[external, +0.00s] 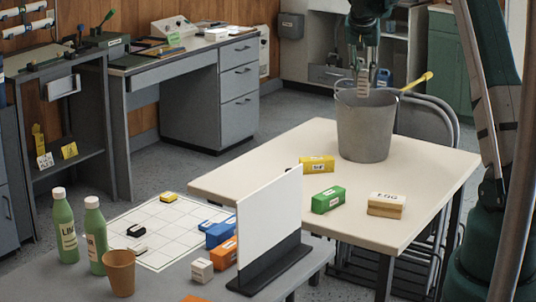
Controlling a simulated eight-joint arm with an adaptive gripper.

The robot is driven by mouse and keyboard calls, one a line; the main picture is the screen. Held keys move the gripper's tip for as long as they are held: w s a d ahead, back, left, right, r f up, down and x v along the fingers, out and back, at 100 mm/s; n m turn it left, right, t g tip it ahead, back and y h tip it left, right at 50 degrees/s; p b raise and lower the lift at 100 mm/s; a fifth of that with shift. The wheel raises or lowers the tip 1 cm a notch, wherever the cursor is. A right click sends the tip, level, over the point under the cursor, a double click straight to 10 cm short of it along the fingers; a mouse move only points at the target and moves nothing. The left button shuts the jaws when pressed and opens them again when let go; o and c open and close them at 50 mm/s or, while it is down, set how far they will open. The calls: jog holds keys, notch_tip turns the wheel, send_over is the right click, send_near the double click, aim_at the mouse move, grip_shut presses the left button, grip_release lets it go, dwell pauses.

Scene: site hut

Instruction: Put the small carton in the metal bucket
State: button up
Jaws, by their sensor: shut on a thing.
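The grey metal bucket (366,128) stands upright on the cream table, with a yellow-handled tool leaning out over its right rim. My gripper (363,88) points down at the bucket's mouth, above or just inside the rim. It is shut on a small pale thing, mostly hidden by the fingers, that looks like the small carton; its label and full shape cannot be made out.
On the cream table (420,160) lie a yellow box (317,163), a green box (328,200) and a tan labelled block (386,205). A white upright board (270,225) stands on the grey table in front, near bottles, a cup and blocks. A folding chair (428,115) is behind the bucket.

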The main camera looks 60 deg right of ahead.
jog(key=d, duration=0.5)
notch_tip(320, 180, down, 11)
jog(key=shift+w+f, duration=0.15)
jog(key=shift+w, duration=0.1)
notch_tip(320, 180, down, 6)
jog(key=shift+b, duration=0.4)
dwell(0.3)
jog(key=shift+f, duration=0.2)
jog(key=shift+f, duration=1.75)
jog(key=shift+f+b, duration=0.15)
jog(key=shift+b, duration=0.2)
